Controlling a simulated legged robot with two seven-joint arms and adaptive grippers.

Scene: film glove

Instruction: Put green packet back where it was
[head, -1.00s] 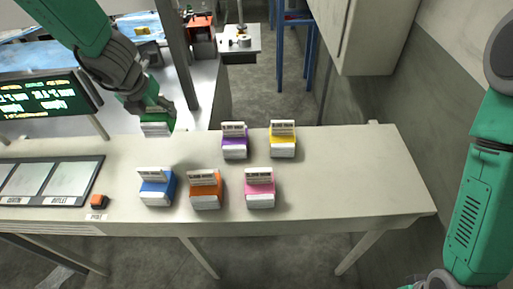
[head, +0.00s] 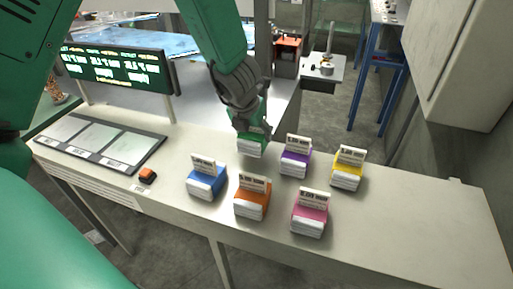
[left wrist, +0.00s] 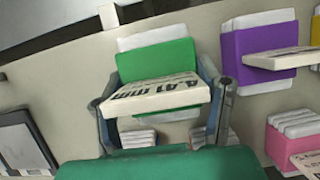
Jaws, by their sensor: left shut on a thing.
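The green packet (head: 251,145) has a white block and a printed label. My left gripper (head: 249,118) is shut on it, coming down from above. In the left wrist view the fingers (left wrist: 160,100) flank the green packet (left wrist: 152,62) with its label toward the camera. The packet is at the back row of the table, left of the purple packet (head: 295,160) and behind the blue (head: 206,183) and orange (head: 252,200) packets. I cannot tell whether it touches the tabletop. My right gripper is not in view.
The yellow packet (head: 347,173) stands right of the purple one, and the pink packet (head: 309,217) is in front. A dark tray of pale panels (head: 100,147), an orange button (head: 148,174) and a display (head: 118,70) are at left. The table's right end (head: 430,215) is clear.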

